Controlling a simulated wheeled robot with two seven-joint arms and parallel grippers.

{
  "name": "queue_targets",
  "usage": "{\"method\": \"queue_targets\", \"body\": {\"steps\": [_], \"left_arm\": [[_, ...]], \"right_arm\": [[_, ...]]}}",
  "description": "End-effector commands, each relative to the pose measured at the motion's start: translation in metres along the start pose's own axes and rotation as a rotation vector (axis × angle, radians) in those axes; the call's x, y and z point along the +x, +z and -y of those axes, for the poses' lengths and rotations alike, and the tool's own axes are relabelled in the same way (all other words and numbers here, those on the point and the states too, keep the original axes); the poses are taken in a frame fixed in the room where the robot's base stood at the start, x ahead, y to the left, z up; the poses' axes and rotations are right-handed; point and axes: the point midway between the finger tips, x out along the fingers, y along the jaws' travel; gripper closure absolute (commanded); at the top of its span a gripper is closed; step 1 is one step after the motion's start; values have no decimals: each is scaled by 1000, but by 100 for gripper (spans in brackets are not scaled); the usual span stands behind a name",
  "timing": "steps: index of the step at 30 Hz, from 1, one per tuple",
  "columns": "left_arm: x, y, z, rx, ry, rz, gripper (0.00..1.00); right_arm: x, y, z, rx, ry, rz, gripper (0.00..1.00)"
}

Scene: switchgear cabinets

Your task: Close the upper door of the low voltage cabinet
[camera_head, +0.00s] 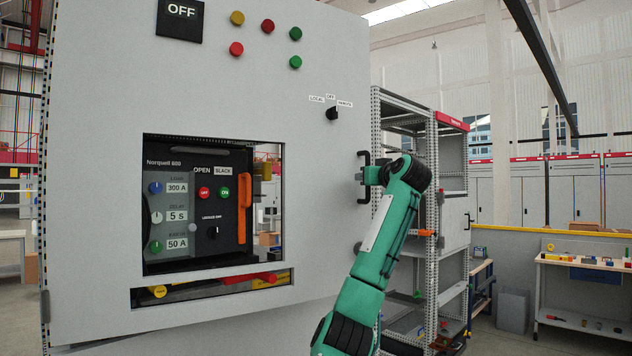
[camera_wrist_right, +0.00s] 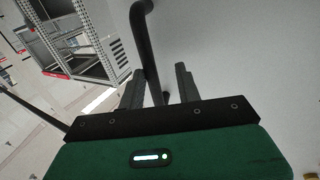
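The upper door (camera_head: 335,230) of the low voltage cabinet fills the left and middle of the head view. It is a grey panel with a window cut-out, and the room behind shows through the window's right side, so the door stands ajar. Its black handle (camera_head: 363,201) is at the right edge. My right gripper (camera_head: 372,176) is at the handle. In the right wrist view the handle bar (camera_wrist_right: 150,65) passes between the two fingers of the gripper (camera_wrist_right: 160,82). The bar is close to the left finger, with a gap to the right one. My left gripper is out of view.
Behind the window is a breaker panel (camera_head: 180,220) with knobs and an orange lever (camera_head: 244,208). A rotary switch (camera_head: 332,114) and coloured buttons sit on the door. To the right stand an open metal rack (camera_head: 432,200) and a workbench (camera_head: 585,263).

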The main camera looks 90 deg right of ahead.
Motion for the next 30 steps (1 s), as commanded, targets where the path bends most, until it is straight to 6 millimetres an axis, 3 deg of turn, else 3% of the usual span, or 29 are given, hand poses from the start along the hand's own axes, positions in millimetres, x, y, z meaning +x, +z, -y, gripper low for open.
{"method": "queue_targets", "body": {"steps": [30], "left_arm": [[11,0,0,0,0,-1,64]], "right_arm": [[-64,0,-36,2,5,-1,68]]}}
